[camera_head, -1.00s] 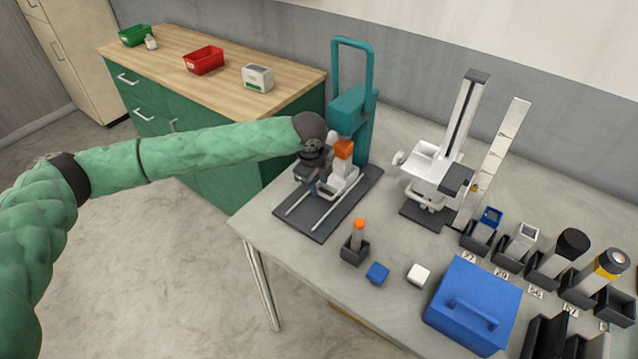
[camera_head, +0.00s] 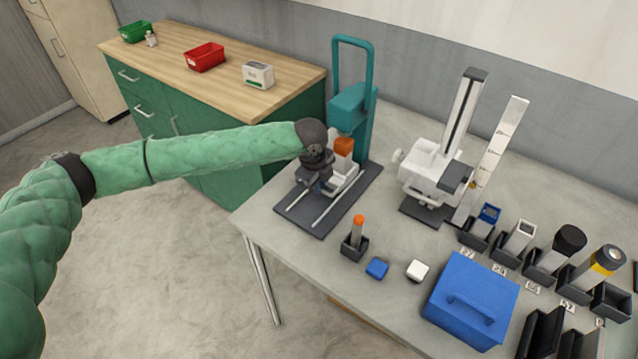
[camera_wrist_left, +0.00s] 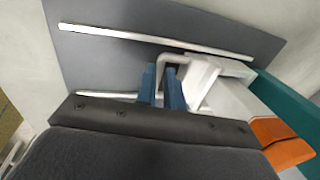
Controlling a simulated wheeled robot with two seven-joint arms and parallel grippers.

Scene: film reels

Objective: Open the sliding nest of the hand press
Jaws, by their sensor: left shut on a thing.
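The teal hand press (camera_head: 352,103) stands at the back left of the grey table. Its dark base plate (camera_head: 296,222) carries two silver rails. The white sliding nest (camera_head: 346,181) sits on the rails at the press end, with an orange part (camera_head: 344,147) above it. The front stretch of the rails is bare. My left gripper (camera_head: 319,189) is low at the front of the nest. In the left wrist view its blue fingers (camera_wrist_left: 160,88) are shut on the nest's pale bar handle (camera_wrist_left: 178,58). My arm hides part of the nest in the head view.
A black holder (camera_head: 354,248) with an orange-tipped part, a blue block (camera_head: 377,268) and a white block (camera_head: 417,270) stand in front. A white stand (camera_head: 428,168) is to the right, with a blue case (camera_head: 472,304) and several black holders.

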